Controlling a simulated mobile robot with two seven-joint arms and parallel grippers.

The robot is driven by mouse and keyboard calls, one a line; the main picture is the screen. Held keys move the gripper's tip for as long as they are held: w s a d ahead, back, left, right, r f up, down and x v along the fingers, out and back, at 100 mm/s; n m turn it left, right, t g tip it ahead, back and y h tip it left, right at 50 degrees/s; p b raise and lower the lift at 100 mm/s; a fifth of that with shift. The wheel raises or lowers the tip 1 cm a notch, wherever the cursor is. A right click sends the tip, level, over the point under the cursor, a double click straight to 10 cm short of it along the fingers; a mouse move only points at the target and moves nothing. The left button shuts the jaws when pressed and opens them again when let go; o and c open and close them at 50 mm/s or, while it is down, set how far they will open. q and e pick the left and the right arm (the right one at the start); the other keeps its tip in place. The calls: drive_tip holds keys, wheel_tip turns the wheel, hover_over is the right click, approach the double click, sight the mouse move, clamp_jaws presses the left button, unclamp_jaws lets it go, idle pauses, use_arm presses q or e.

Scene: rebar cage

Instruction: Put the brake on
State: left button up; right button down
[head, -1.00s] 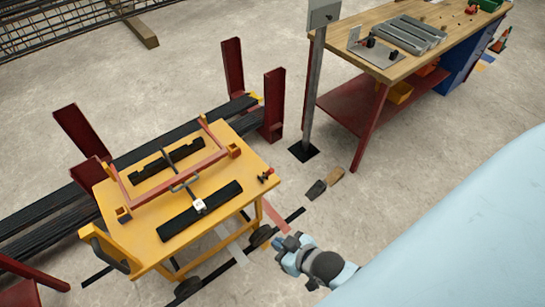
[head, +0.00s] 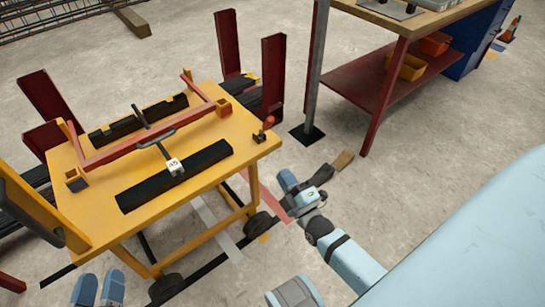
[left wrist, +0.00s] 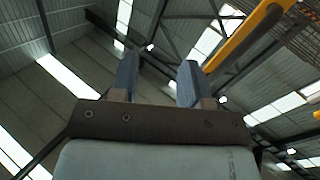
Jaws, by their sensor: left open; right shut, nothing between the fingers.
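The yellow cart (head: 215,152) stands left of centre in the head view. A small red-knobbed lever (head: 266,127) stands upright at its right corner; I cannot tell whether it is the brake. A dark wheel (head: 259,225) shows under the right side, with a small yellow piece (head: 264,238) beside it. My right gripper (head: 289,181) is shut and empty, apart from the cart, right of and below the lever in the picture. My left gripper (head: 98,288) is open and empty at the lower left, near the cart's front; its fingers also show in the left wrist view (left wrist: 158,80).
A red frame with a black crossbar and a "45" tag (head: 174,165) lies on the cart top. Dark red posts (head: 273,75) stand behind. A grey post (head: 312,90) and a workbench (head: 400,22) are at the right. A wood block (head: 343,160) lies on the floor.

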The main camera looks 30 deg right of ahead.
sight(269, 127)
use_arm(q)
drive_tip(key=s+f+h+b, duration=0.1)
drive_tip(key=b, duration=0.3)
drive_tip(key=shift+d+f+t+h, duration=0.1)
drive_tip(key=shift+d+t+h, duration=0.2)
drive_tip(key=shift+d+t, duration=0.1)
use_arm(e)
drive_tip(key=d+f+t+h, duration=0.1)
drive_tip(key=f, duration=0.1)
drive_tip(key=w+d+f+n+t+h, duration=0.1)
drive_tip(key=d, duration=0.1)
drive_tip(key=shift+f, duration=0.4)
use_arm(q)
drive_tip(key=shift+f, duration=0.1)
use_arm(e)
drive_tip(key=b+x, duration=0.2)
drive_tip(key=x, duration=0.5)
drive_tip(key=b+x, duration=0.2)
drive_tip(key=x, duration=0.5)
drive_tip(key=shift+d, duration=0.2)
use_arm(q)
wheel_tip(269, 127, down, 6)
drive_tip(key=g, duration=0.2)
drive_tip(key=shift+d+m+g, duration=0.25)
drive_tip(key=shift+m+g, duration=0.05)
drive_tip(key=shift+m, duration=0.1)
drive_tip(key=shift+w, duration=0.1)
